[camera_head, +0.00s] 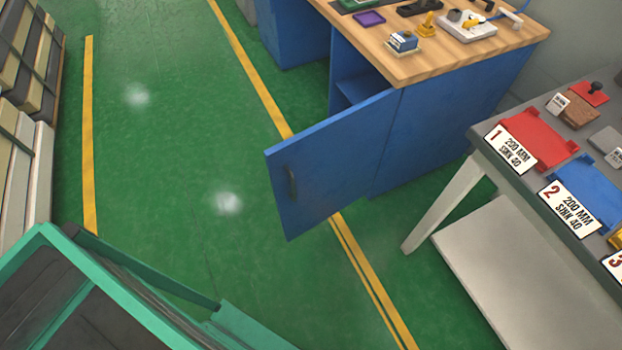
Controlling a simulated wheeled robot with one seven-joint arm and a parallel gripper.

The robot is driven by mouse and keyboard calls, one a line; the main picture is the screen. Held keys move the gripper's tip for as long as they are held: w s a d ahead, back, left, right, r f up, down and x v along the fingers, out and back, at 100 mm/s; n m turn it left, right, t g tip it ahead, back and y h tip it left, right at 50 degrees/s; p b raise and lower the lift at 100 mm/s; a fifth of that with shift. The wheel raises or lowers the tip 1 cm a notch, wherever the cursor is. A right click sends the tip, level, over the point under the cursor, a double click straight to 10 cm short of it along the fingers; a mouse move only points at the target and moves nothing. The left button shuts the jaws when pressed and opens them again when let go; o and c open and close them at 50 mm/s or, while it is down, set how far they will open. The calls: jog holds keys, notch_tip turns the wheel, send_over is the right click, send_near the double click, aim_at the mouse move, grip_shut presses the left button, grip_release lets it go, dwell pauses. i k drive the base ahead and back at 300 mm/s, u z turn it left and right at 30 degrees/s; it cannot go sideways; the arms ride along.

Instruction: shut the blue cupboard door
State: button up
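The blue cupboard door (337,162) stands wide open, swung out from the blue cupboard (450,112) under a wooden worktop (455,58). A dark handle (291,181) sits near the door's free edge, on the face turned to me. Behind the door, part of the cupboard's inside with a blue shelf (356,88) shows. The door's lower free corner hangs over the green floor near a yellow line. My gripper is not in this view, so whether it is open or shut does not show.
A grey table (480,150) with red and blue numbered trays stands at the right, with a low shelf (520,270) beneath. Stacked panels (25,130) line the left edge. A green-framed object (120,285) fills the lower left. Green floor (175,130) is clear left of the door.

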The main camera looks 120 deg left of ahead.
aim_at(315, 173)
jog(key=u, duration=3.45)
jog(key=k, duration=0.9)
jog(key=i, duration=0.9)
jog(key=z, duration=0.1)
